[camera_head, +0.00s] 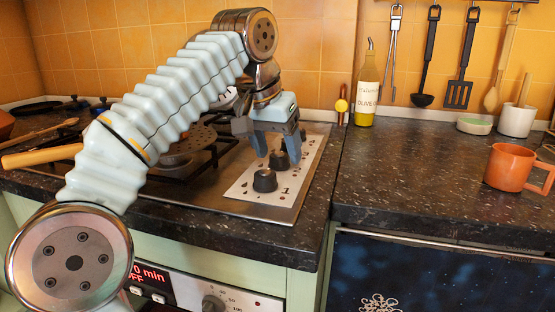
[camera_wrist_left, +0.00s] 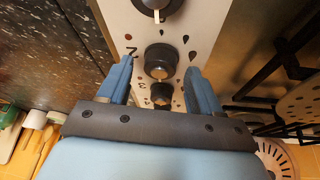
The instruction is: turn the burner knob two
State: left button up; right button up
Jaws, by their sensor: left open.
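Black burner knobs stand on a pale panel (camera_head: 245,189) at the right of the cooktop. The front knob (camera_head: 265,181) has the label 1 beside it. Burner knob two (camera_head: 279,160) is behind it; in the left wrist view this knob (camera_wrist_left: 159,62) has a 2 printed beside it. My left gripper (camera_head: 279,155) points down over knob two, open, one finger on each side. In the left wrist view the fingers (camera_wrist_left: 160,68) show gaps to the knob. Another knob (camera_wrist_left: 155,8) with a white pointer is at the top of that view. My right gripper is not in view.
A dark stone counter (camera_head: 420,165) lies to the right, with an olive oil bottle (camera_head: 367,88), an orange mug (camera_head: 512,167) and a white cup (camera_head: 516,120). Utensils hang on the tiled wall. Black burner grates (camera_head: 215,150) and a wooden handle (camera_head: 40,156) are at the left.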

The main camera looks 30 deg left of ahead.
pick_arm(q)
jog(key=shift+w+f, duration=0.15)
jog(key=shift+f, duration=0.25)
jog(key=c, duration=1.1)
jog(key=shift+o, duration=0.2)
jog(key=shift+r, duration=0.1)
